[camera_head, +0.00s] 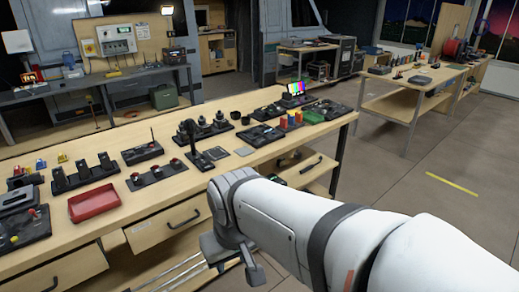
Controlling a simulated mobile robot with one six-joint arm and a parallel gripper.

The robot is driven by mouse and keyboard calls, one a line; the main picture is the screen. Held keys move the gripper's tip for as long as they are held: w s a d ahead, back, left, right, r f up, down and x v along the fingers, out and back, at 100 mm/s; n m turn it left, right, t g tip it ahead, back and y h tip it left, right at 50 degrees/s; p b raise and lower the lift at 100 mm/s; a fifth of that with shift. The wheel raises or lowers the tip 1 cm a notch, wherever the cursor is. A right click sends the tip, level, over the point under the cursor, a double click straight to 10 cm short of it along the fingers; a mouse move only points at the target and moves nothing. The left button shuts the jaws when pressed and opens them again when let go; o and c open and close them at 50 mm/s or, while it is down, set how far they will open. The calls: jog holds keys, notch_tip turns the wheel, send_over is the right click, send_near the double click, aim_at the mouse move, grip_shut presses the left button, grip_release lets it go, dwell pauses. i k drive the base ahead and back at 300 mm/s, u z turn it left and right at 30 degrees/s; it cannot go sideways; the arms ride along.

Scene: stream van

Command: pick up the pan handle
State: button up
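I cannot tell for sure which thing is the pan handle. A slim black upright piece (193,140) stands on a dark base near the middle of the long wooden workbench (120,178), and several similar small black fittings stand around it. My gripper (236,272) hangs low in front of the bench's front edge, by the drawers and below the bench top. It is apart from the black upright piece. Its fingers point down and are partly hidden by my wrist, and I see nothing held between them.
A red tray (94,203) lies on the bench's left part. Drawers with handles (183,219) face me. Open floor (420,190) lies to the right.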

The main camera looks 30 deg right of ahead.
aim_at(307, 169)
jog(key=z, duration=2)
jog(key=i, duration=6.85)
jog(key=u, duration=0.05)
